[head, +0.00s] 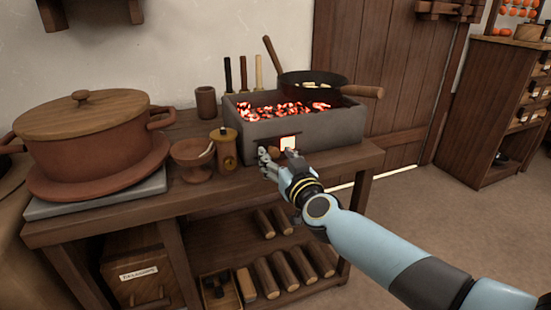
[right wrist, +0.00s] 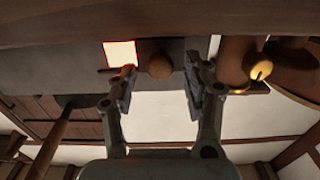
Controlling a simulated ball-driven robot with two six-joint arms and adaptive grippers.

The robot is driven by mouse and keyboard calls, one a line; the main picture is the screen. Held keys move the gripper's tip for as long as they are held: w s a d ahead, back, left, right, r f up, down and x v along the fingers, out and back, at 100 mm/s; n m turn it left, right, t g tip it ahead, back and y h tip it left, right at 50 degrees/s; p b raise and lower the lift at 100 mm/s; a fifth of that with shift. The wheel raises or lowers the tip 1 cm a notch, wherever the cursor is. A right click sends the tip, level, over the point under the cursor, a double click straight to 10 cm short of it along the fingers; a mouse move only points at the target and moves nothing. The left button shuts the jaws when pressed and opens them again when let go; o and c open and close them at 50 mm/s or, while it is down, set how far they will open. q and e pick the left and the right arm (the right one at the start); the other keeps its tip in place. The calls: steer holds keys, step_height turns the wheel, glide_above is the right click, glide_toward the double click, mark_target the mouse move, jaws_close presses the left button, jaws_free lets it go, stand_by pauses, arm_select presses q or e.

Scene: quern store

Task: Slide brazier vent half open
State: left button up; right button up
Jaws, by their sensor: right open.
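My right gripper (head: 280,160) is open at the front wall. In the right wrist view its fingers (right wrist: 160,88) stand either side of the knob, apart from it; in the head view they partly hide the vent. My left gripper is not in view.
A pan (head: 312,82) with a wooden handle rests on the brazier's back. Several wooden rollers (head: 290,270) lie on the lower shelf. Floor at right is clear.

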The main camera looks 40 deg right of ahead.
steer(key=shift+w+d, duration=0.2)
steer(key=shift+w, duration=0.5)
jaws_close()
